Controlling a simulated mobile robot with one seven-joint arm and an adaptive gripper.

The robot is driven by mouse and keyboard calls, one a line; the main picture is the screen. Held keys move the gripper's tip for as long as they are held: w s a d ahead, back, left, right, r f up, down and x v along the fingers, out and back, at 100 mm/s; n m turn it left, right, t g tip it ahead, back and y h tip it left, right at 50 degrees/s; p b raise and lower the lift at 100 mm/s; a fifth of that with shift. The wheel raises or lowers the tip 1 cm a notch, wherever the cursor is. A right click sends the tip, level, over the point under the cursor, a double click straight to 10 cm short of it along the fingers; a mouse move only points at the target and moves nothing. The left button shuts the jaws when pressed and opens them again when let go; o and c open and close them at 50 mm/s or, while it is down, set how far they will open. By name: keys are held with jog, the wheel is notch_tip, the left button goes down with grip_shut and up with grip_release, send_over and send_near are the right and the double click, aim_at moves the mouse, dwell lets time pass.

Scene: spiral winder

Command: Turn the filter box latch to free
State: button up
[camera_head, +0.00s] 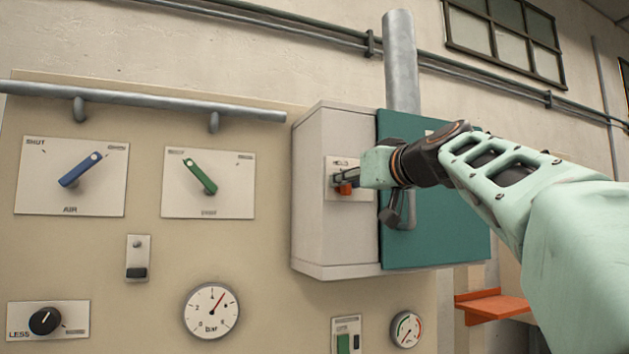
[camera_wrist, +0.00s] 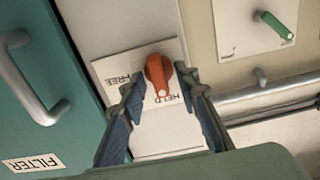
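The filter box latch is an orange knob (camera_wrist: 160,72) on a white plate (camera_wrist: 110,68) marked FREE and HELD. In the wrist view its white dot points at the word HELD. The latch also shows in the head view (camera_head: 344,189), on the side of the grey filter box (camera_head: 330,240), partly behind my gripper. My gripper (camera_wrist: 163,82) has one finger on each side of the knob, spread apart with small gaps. Whether either fingertip touches the knob cannot be told. In the head view my gripper (camera_head: 350,180) reaches the plate from the right.
The box's teal door (camera_head: 450,230) has a handle (camera_wrist: 35,85) and a FILTER label (camera_wrist: 35,162). Left of the box are a blue lever (camera_head: 80,170), a green lever (camera_head: 200,177) and a gauge (camera_head: 211,310). A rail (camera_head: 150,101) runs above the levers.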

jog(key=shift+c, duration=0.3)
grip_shut()
dwell(0.3)
jog(key=m+p, duration=0.1)
jog(key=m, duration=1.1)
jog(key=m+p, duration=0.1)
jog(key=m, duration=0.4)
jog(key=shift+d+f+m+p, duration=0.1)
jog(key=shift+d+m+p, duration=0.2)
jog(key=shift+m, duration=0.1)
jog(key=shift+w, duration=0.1)
jog(key=shift+o, duration=0.3)
grip_release()
jog(key=shift+f, duration=0.1)
